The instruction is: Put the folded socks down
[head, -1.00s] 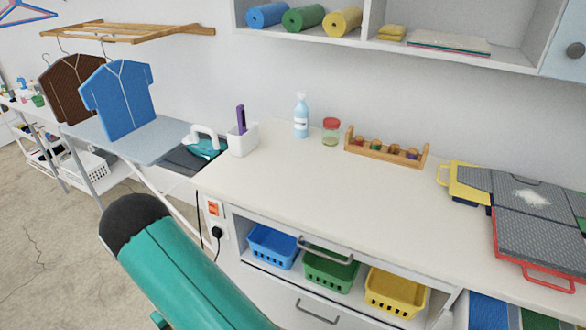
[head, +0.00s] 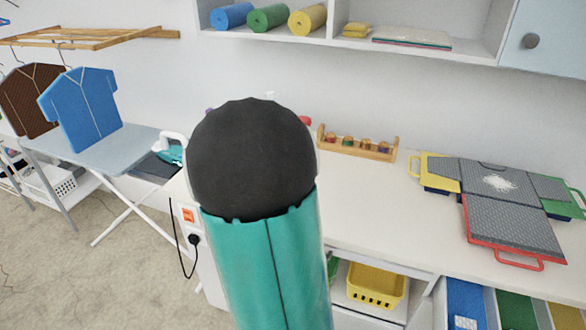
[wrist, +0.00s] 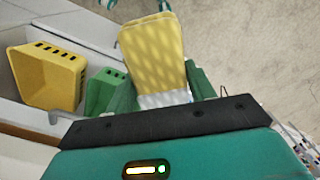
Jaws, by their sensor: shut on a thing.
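The folded socks (wrist: 155,48), a flat yellow bundle with a pale whitish end by the jaws, show in the wrist view. My gripper (wrist: 158,88) is shut on them, with a green finger on each side of the pale end. The socks stick out beyond the fingers, over the floor in the picture. Neither the gripper nor the socks can be made out in the head view, where my teal arm fills the middle.
A yellow basket (head: 375,287) sits under the white counter (head: 385,215); a green basket (wrist: 104,92) is beside it in the wrist view.

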